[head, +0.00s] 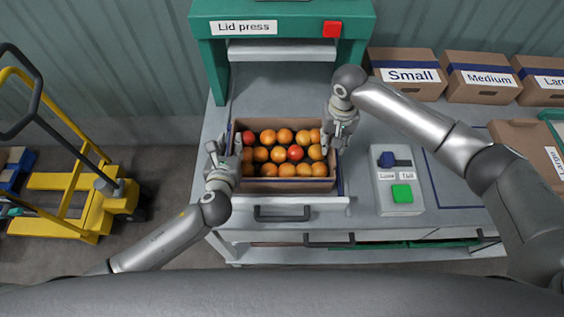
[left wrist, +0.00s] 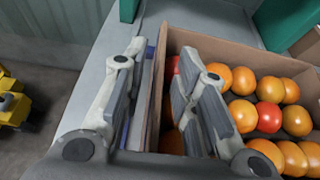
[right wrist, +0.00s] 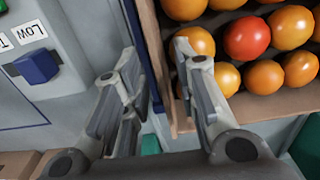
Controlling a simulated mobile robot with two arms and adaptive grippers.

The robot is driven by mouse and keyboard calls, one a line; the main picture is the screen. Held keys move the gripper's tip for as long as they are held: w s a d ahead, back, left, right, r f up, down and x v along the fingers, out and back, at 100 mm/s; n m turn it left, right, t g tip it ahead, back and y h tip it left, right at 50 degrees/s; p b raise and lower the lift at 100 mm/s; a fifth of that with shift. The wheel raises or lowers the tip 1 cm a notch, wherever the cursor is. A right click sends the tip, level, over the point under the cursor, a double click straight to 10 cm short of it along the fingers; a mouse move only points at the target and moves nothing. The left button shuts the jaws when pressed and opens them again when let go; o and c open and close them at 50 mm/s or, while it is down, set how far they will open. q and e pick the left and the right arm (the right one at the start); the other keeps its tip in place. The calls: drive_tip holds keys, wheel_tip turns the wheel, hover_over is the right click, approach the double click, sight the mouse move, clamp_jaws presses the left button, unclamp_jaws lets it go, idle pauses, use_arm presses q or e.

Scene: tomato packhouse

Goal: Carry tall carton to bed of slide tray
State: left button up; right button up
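An open brown carton (head: 290,185) full of orange and red tomatoes sits within the slide tray (head: 325,206), in front of the lid press (head: 205,60). My left gripper (head: 222,158) is at the carton's left wall. In the left wrist view its open fingers (left wrist: 165,75) straddle that wall, one outside and one over the tomatoes, with gaps visible. My right gripper (head: 341,130) is at the right wall. In the right wrist view its open fingers (right wrist: 158,60) straddle that wall in the same way. Whether the carton's underside touches the tray bed is hidden.
A control box (head: 387,207) with a blue Low/Tall switch and a green button stands right of the tray. Labelled cartons line the back right, such as Small (head: 410,92) and Medium (head: 483,95). A yellow pallet truck (head: 70,205) stands on the floor at left.

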drive_tip(key=shift+s, duration=0.1)
drive_tip(key=shift+r, duration=0.25)
use_arm(q)
drive_tip(key=v, duration=1)
use_arm(e)
wheel_tip(320, 180, up, 12)
drive_tip(key=shift+f, duration=0.2)
use_arm(q)
drive_tip(key=shift+s, duration=0.25)
use_arm(e)
drive_tip(key=shift+f, duration=0.1)
